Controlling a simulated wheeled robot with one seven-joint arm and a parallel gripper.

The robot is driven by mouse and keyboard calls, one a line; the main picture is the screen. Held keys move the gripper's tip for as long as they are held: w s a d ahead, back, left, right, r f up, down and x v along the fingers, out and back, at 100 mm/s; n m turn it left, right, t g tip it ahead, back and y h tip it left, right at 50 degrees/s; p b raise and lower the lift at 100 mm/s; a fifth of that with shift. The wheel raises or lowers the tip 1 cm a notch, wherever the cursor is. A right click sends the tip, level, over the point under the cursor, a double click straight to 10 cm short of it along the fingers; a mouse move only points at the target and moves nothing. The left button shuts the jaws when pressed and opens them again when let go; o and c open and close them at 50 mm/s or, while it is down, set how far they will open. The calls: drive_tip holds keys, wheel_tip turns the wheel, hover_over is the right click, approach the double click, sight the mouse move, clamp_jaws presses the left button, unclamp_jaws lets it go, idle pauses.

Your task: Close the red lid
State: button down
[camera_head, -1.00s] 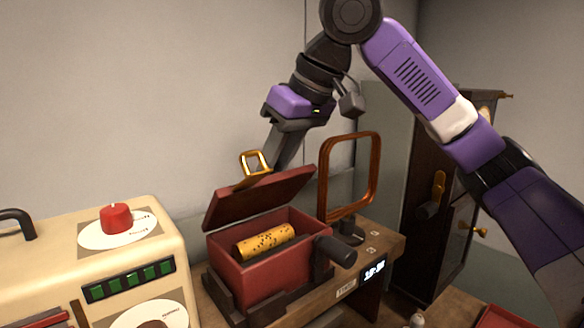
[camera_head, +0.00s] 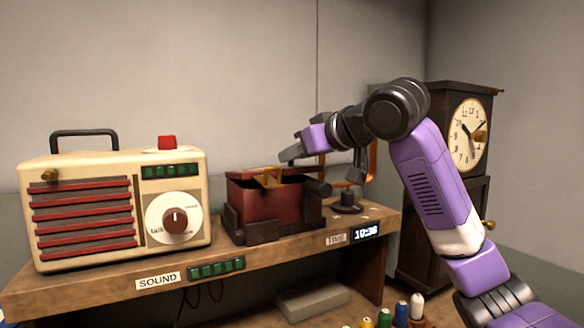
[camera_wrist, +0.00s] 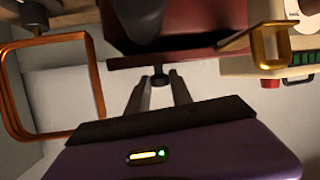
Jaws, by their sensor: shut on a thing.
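The red lid (camera_head: 270,173) lies almost flat over the red box (camera_head: 268,200) on the bench. A dark gap shows below it at the right, so it is slightly ajar. Its gold handle (camera_head: 267,179) is at the front edge. My gripper (camera_head: 290,156) is behind and just above the lid's back right part. In the wrist view, the fingertips (camera_wrist: 159,83) sit either side of a small dark knob-like piece (camera_wrist: 158,76) by the dark red edge. The gold handle also shows in the wrist view (camera_wrist: 270,45). The inside of the box is hidden.
A cream radio (camera_head: 120,205) stands left of the box. A clock case (camera_head: 460,180) is further right. Several thread spools (camera_head: 400,312) stand below the bench (camera_head: 300,240).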

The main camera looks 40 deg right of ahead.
drive_tip(key=shift+s+f+t+b, duration=0.2)
drive_tip(key=shift+f+t+b, duration=0.25)
drive_tip(key=shift+b, duration=0.25)
drive_tip(key=shift+s+f+t+b, duration=0.2)
drive_tip(key=shift+f+t+b, duration=0.25)
drive_tip(key=shift+b, duration=0.25)
drive_tip(key=c, duration=1.1)
unclamp_jaws()
drive_tip(key=shift+c, duration=0.2)
drive_tip(key=v, duration=0.7)
drive_tip(key=shift+s+a, duration=0.15)
drive_tip(key=shift+s, duration=0.25)
